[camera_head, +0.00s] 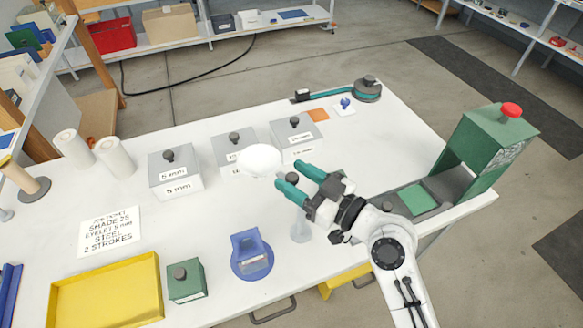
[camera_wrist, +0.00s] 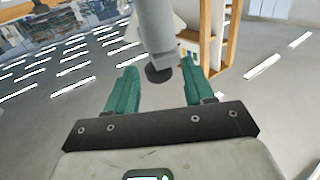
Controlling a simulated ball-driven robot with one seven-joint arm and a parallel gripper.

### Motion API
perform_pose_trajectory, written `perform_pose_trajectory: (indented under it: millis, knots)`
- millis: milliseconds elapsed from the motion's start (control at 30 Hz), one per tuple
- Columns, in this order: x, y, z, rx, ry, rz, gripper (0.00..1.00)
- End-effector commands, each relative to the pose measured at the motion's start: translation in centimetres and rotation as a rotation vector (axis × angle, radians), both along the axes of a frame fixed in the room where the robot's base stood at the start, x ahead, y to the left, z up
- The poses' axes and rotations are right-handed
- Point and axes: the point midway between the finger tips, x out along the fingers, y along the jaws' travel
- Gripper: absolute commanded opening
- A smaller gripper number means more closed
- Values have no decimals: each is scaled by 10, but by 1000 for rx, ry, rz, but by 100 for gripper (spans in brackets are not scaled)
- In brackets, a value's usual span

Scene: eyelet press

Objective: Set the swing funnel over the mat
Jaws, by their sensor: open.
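A white rounded bowl (camera_head: 260,158), apparently the swing funnel, shows just beyond my fingertips in the head view. In the wrist view a pale stem (camera_wrist: 153,25) with a dark round knob (camera_wrist: 158,74) shows between the teal fingers. My gripper (camera_head: 291,176) is open around or in front of this knob; contact cannot be told. Its two fingers also show in the wrist view (camera_wrist: 158,90). A flat green square (camera_head: 420,198), probably the mat, lies on the grey base of the green press (camera_head: 490,140), right of my gripper. The funnel's support is not clearly visible.
Grey lidded boxes (camera_head: 176,175) stand behind and left of my gripper. A blue holder (camera_head: 251,254), a small green box (camera_head: 187,281) and a yellow tray (camera_head: 105,295) line the front. A pale translucent object (camera_head: 301,231) stands under my arm.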

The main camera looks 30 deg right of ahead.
Motion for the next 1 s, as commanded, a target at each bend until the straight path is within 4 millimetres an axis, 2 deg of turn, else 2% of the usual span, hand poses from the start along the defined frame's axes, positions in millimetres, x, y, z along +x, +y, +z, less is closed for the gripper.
perform_pose_trajectory:
  millis: [167,467,1000]
  knots:
    - [11,4,0,-1,0,0,53]
    - [13,5,0,-1,0,0,53]
    - [12,5,0,-1,0,0,1]
